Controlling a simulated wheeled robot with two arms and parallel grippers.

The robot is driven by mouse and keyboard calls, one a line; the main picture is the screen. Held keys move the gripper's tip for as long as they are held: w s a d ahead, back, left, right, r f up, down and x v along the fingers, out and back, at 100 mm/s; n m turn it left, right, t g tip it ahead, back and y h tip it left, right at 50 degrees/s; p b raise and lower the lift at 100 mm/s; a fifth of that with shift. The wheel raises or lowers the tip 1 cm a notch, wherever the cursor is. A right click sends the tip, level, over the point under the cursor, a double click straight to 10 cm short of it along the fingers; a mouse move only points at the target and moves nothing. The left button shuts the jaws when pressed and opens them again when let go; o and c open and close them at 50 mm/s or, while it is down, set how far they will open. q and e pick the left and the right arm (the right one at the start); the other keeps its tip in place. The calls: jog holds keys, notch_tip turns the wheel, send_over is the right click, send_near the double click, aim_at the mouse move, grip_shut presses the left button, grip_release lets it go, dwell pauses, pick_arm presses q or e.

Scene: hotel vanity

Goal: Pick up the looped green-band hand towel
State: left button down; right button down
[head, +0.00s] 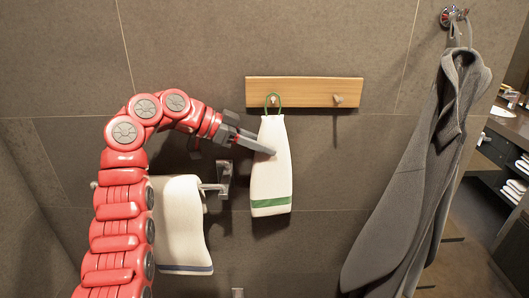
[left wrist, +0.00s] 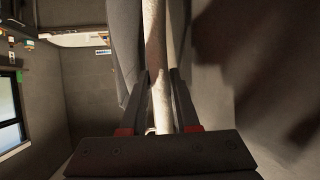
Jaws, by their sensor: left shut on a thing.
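The white hand towel (head: 271,170) with a green band near its bottom hangs by a green loop (head: 273,100) from the left peg of a wooden rail (head: 310,91) on the wall. My left gripper (head: 262,146) comes in from the left and is shut on the towel's upper middle. In the left wrist view the towel (left wrist: 158,70) shows as a pale strip edge-on between the two fingers (left wrist: 158,95). The loop still lies around the peg. My right gripper is not in view.
A second white towel (head: 180,225) with a blue band hangs on a metal bar (head: 216,186) behind my left arm. The rail's right peg (head: 338,99) is bare. A grey robe (head: 420,180) hangs from a metal hook (head: 453,15) at the right. Shelves with folded white towels (head: 514,187) stand far right.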

aim_at(263, 137)
pick_arm(q)
jog(key=shift+r+b, duration=1)
jog(key=shift+r, duration=0.45)
jog(key=shift+s+b, duration=0.5)
jog(key=shift+s, duration=0.2)
jog(key=s+d+r+b, duration=0.1)
jog(key=s+b, duration=0.5)
jog(key=s, duration=0.8)
jog(key=shift+s+r, duration=0.3)
